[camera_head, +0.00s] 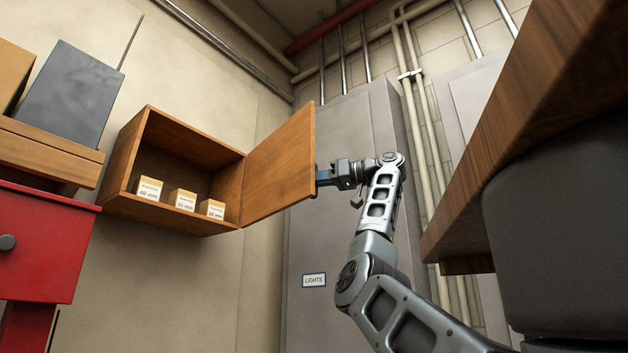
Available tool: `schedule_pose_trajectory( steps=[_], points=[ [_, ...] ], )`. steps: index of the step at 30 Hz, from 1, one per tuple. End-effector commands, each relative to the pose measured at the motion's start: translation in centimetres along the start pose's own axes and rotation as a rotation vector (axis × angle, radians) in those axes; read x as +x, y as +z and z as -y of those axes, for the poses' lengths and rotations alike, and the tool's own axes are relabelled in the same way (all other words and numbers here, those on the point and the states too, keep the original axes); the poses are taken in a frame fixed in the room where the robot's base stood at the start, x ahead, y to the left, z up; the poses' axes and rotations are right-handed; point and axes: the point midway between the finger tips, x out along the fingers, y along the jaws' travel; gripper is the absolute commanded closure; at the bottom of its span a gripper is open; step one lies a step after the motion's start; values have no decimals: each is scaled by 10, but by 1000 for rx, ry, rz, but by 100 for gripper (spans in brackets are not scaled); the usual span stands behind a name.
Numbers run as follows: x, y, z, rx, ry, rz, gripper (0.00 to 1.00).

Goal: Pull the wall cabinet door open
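The wooden wall cabinet (118,190) hangs on the beige wall at left centre. Its door (283,165) is hinged on the right side and stands wide open, swung out to the right, so the inside shows. Three small labelled boxes stand inside: one at the left (149,189), one in the middle (183,199) and one at the right (212,209). My gripper (322,178) is at the free right edge of the door, at about mid height. Its fingertips meet or lie behind that edge. I cannot tell whether they are closed on the door or its handle; no handle shows.
A grey metal cabinet (305,245) labelled LIGHTS stands behind my arm. A red drawer unit (38,240) with wooden boards and a dark grey box (72,92) is at the left. A wooden top (530,110) and a dark seat-like shape (560,220) fill the right.

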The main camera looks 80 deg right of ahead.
Motion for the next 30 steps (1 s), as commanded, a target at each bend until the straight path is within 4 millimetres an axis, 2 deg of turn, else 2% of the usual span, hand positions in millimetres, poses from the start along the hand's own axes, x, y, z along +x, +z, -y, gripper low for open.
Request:
schedule_pose_trajectory(
  steps=[14, 15, 19, 26, 30],
  points=[
    [0, 2, -1, 4, -15, 4, 100],
    [0, 3, -1, 4, -15, 4, 81],
    [-1, 2, 0, 3, -15, 4, 69],
    [-1, 1, 0, 1, -14, 2, 69],
    [-12, 1, -1, 0, -12, 2, 69]
  ],
)
